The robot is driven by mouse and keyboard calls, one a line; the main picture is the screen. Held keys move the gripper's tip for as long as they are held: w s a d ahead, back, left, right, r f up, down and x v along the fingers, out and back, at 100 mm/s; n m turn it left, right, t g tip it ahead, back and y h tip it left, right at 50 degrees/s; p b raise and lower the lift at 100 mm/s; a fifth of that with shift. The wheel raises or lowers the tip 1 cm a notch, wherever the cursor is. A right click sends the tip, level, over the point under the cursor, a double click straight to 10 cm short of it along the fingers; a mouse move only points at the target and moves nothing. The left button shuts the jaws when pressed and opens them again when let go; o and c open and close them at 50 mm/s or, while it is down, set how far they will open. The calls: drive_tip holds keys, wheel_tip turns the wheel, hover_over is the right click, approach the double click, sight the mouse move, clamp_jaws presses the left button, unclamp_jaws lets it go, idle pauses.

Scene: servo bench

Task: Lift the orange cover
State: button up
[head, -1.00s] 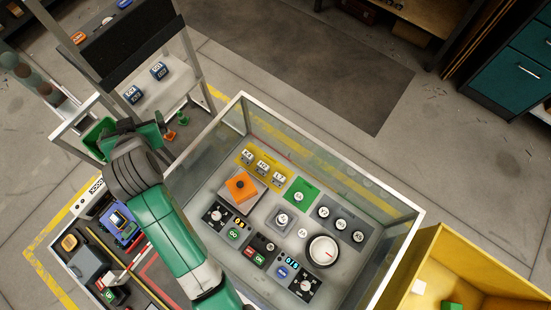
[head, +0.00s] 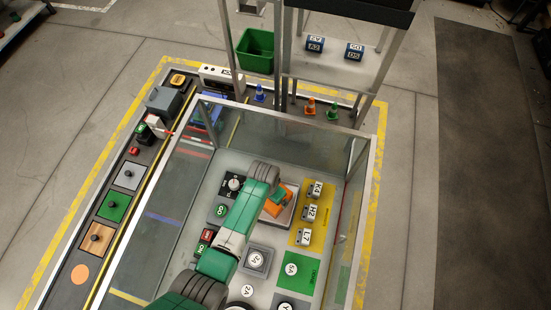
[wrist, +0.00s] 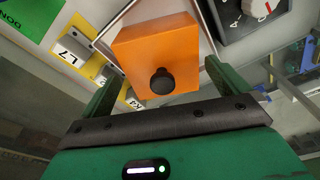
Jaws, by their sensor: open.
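The orange cover (wrist: 150,45) is a box with a black knob (wrist: 161,80) on its near face in the wrist view. In the head view the cover (head: 272,209) sits on a pale plate inside the glass-walled bench, partly hidden by my arm. My gripper (wrist: 161,70) is open, with one green finger on each side of the cover's knob end. In the head view my gripper (head: 279,197) is over the cover. I cannot tell whether the fingers touch it.
Glass walls with a metal rim (head: 368,180) surround the panel. Beside the cover are a yellow plate (head: 320,228) with tagged switches, a green plate (head: 298,270) and a dial (head: 234,184). A rack with a green bin (head: 256,50) stands behind.

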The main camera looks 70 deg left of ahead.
drive_tip(key=f+b, duration=0.3)
drive_tip(key=w+f+b, duration=0.1)
drive_tip(key=f, duration=0.1)
drive_tip(key=shift+w+a+f+b, duration=0.1)
drive_tip(key=shift+a+b, duration=0.25)
drive_tip(key=shift+a, duration=0.05)
drive_tip(key=shift+r, duration=0.2)
drive_tip(key=c, duration=0.7)
drive_tip(key=shift+o, duration=0.2)
drive_tip(key=shift+r+p, duration=0.3)
drive_tip(key=shift+p, duration=0.15)
wheel_tip(320, 180, up, 4)
drive_tip(key=p, duration=0.3)
drive_tip(key=shift+f, duration=0.15)
drive_tip(key=s+p, duration=0.5)
drive_tip(key=s, duration=1)
drive_tip(key=shift+s+a+r, duration=0.35)
drive_tip(key=shift+s+a, duration=0.05)
drive_tip(key=shift+a, duration=0.05)
